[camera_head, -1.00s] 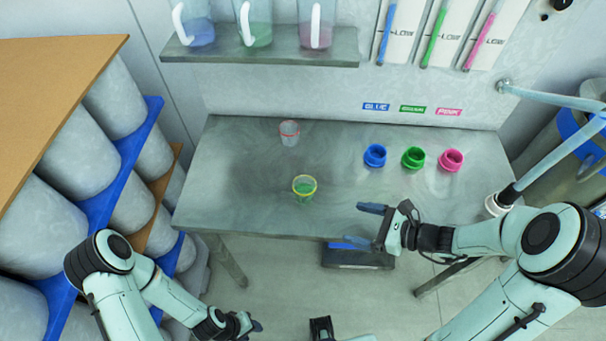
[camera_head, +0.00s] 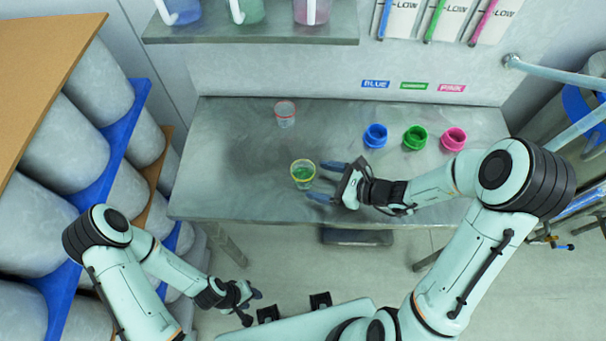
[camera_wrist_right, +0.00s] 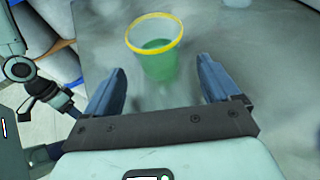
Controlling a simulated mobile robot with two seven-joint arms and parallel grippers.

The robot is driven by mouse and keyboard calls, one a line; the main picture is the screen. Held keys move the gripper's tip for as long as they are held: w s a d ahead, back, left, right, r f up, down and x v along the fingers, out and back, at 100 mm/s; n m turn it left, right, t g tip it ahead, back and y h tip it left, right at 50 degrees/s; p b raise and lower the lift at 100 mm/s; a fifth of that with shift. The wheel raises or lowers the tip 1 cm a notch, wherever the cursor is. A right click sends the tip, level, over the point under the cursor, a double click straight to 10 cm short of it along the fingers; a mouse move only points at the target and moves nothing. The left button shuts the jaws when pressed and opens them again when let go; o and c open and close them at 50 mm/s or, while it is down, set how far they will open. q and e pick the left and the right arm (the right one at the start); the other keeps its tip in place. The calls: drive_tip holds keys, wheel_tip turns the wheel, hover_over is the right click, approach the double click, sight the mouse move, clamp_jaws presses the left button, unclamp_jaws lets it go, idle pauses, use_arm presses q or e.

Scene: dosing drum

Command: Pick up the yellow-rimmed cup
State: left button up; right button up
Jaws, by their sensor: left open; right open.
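The yellow-rimmed cup (camera_head: 303,173) stands upright near the front edge of the metal table (camera_head: 240,205), with green contents in its lower part. In the right wrist view the cup (camera_wrist_right: 156,48) is just beyond the fingertips, roughly between their lines. My right gripper (camera_head: 322,181) is open and empty, just right of the cup, its two blue fingers pointing left toward it. It also shows in the right wrist view (camera_wrist_right: 160,72). My left gripper (camera_head: 254,302) is open and empty, low in front of the table, away from the cup.
A red-rimmed cup (camera_head: 285,113) stands behind on the table. Blue (camera_head: 375,136), green (camera_head: 415,137) and pink (camera_head: 453,139) containers stand at the right. A shelf (camera_head: 250,32) with pitchers hangs above. A rack of drums (camera_head: 65,150) is at the left.

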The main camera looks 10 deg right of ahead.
sight(313, 179)
drive_tip(key=x, duration=0.4)
drive_tip(key=shift+a, duration=0.15)
drive_tip(key=c, duration=1.1)
use_arm(q)
drive_tip(key=shift+w+r, duration=0.15)
drive_tip(key=shift+r, duration=0.05)
use_arm(e)
drive_tip(key=shift+c, duration=0.2)
drive_tip(key=shift+r, duration=0.1)
drive_tip(key=shift+r, duration=1)
use_arm(q)
drive_tip(key=w+r+p, duration=0.4)
drive_tip(key=w+r, duration=0.1)
drive_tip(key=shift+w+r+t, duration=0.15)
drive_tip(key=shift+t, duration=0.15)
use_arm(e)
wheel_tip(313, 179, up, 18)
drive_tip(key=shift+f, duration=0.15)
